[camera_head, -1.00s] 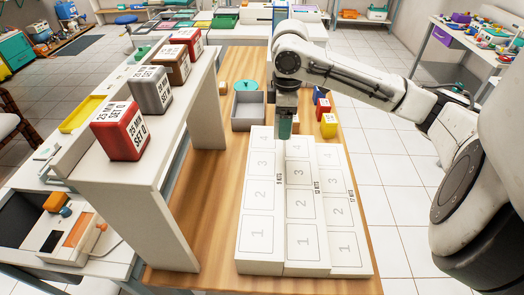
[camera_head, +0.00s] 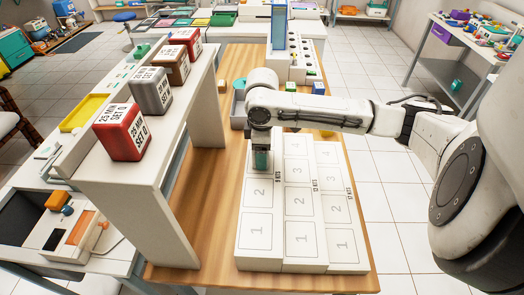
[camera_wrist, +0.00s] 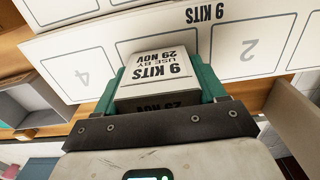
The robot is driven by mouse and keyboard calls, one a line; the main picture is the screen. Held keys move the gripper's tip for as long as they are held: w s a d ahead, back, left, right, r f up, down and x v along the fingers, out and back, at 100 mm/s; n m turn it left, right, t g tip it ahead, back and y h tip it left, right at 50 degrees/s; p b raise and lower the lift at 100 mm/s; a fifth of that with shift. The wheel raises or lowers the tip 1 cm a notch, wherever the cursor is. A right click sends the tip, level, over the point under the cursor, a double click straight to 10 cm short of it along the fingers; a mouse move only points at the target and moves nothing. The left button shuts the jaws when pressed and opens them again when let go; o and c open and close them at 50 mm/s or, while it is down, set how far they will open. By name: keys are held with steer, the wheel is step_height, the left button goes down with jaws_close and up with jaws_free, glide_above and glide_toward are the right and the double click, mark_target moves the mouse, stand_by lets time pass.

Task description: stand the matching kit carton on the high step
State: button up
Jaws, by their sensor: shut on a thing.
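My gripper (camera_head: 261,160) is shut on a white kit carton (camera_wrist: 163,68), between teal fingers in the wrist view. The carton's label reads "9 KITS, USE BY 29 NOV". In the head view the gripper and arm mostly hide it. The white stepped stand (camera_head: 258,257) has three columns of numbered spaces, marked 9, 12 and 17 KITS. My gripper is over the left column, marked "9 KITS", around space 3. In the wrist view the carton covers that part, between spaces 4 (camera_wrist: 84,77) and 2 (camera_wrist: 248,50). I cannot tell whether it touches the step.
A raised white shelf (camera_head: 120,177) stands left of the stand, bearing red (camera_head: 122,131), grey (camera_head: 151,91) and brown (camera_head: 171,66) boxes. Behind my arm are a grey bin (camera_head: 238,112) and small coloured blocks (camera_head: 318,88). Bare wood (camera_head: 205,215) lies between shelf and stand.

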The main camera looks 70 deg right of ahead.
steer(key=shift+f, duration=0.1)
steer(key=o, duration=1.1)
steer(key=shift+c, duration=0.2)
step_height(320, 180, up, 12)
steer(key=shift+r, duration=0.15)
